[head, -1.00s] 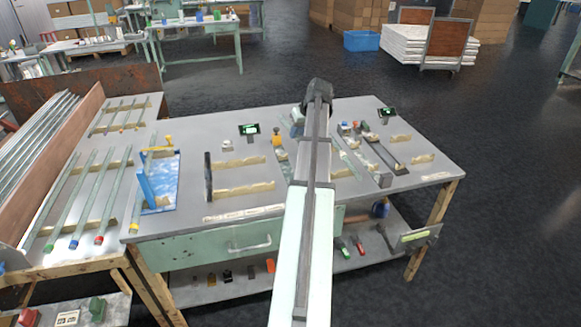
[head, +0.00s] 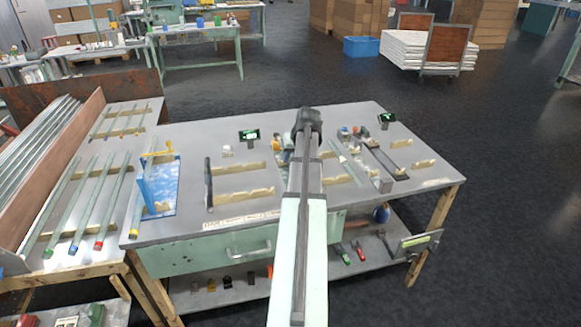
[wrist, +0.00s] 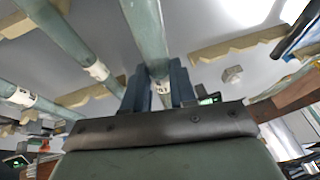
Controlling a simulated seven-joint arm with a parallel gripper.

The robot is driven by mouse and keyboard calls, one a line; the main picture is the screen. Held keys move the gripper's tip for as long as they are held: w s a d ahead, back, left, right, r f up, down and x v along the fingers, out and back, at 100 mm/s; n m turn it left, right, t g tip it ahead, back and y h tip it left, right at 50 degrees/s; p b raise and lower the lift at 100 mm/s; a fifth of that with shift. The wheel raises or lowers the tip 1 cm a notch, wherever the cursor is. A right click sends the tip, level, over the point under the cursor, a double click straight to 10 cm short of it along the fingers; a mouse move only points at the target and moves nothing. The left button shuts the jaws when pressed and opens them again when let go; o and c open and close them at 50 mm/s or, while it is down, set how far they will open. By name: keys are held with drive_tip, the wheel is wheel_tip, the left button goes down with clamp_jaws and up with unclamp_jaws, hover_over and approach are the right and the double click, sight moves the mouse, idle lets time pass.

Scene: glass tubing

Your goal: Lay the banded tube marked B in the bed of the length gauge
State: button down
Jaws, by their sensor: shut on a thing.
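In the wrist view my gripper (wrist: 156,90) is shut on a pale green glass tube (wrist: 145,38). A small white label with dark marks (wrist: 162,88) sits on the tube between the fingers; I cannot read its letter surely. In the head view my gripper is hidden behind the end of my arm, above the middle of the bench. A dark upright plate (head: 208,184) with two cream notched rests (head: 240,194) and a small green display (head: 249,135) stands left of my arm; it may be the length gauge. Its rests look empty.
Two other tubes with white bands (wrist: 98,71) lie left of the held tube in the wrist view. A dark rail (head: 385,160) and a second display (head: 386,118) stand at the right. A blue stand (head: 160,190) and tubes with coloured ends (head: 73,246) are at the left.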

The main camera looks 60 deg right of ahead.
drive_tip(key=shift+f, duration=2.1)
drive_tip(key=shift+f, duration=0.6)
drive_tip(key=c, duration=0.9)
unclamp_jaws()
drive_tip(key=shift+r, duration=0.7)
drive_tip(key=v, duration=1.2)
drive_tip(key=shift+f, duration=0.1)
